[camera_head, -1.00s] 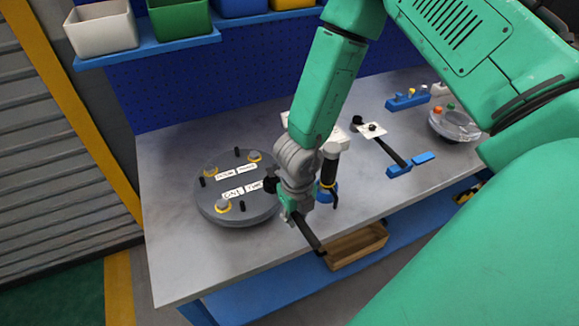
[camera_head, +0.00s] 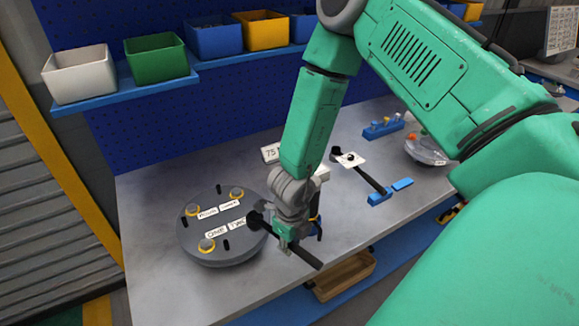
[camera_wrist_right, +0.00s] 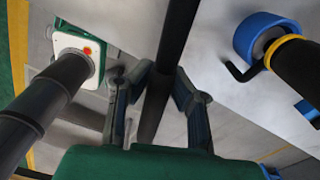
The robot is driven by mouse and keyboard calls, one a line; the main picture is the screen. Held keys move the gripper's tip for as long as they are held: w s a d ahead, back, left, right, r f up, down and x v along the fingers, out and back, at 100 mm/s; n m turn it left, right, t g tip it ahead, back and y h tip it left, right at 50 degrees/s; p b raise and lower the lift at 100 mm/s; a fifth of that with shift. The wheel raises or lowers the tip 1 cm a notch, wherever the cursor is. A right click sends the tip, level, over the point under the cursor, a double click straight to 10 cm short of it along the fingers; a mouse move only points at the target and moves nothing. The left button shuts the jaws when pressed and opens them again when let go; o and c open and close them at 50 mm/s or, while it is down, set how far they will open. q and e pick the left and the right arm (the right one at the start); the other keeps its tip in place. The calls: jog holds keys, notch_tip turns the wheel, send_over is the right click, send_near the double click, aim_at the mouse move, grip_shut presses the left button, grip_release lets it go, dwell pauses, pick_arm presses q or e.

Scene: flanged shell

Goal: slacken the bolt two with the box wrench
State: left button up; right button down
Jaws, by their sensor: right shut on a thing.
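The flanged shell (camera_head: 200,258) is a round grey piece on the bench at left in the head view. It carries yellow-ringed bolts, black pins and white number labels. The label TWO (camera_head: 237,223) lies near its right rim. My right gripper (camera_head: 284,243) is shut on the dark box wrench (camera_head: 306,259), right of the shell. The wrench's head (camera_head: 257,219) is at the shell's right rim, beside the label TWO; bolt two is hidden there. In the wrist view, the wrench handle (camera_wrist_right: 172,50) runs between the fingers (camera_wrist_right: 158,92). My left gripper is out of view.
A blue ring-shaped holder (camera_wrist_right: 262,35) with a black, yellow-banded tool stands close to the gripper. A wooden tray (camera_head: 343,277) sits below the bench's front edge. A hammer-like tool (camera_head: 370,178) and blue blocks lie further right. Bins line the shelf behind.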

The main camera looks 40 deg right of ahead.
jog(key=shift+r, duration=3.05)
jog(key=shift+f, duration=0.1)
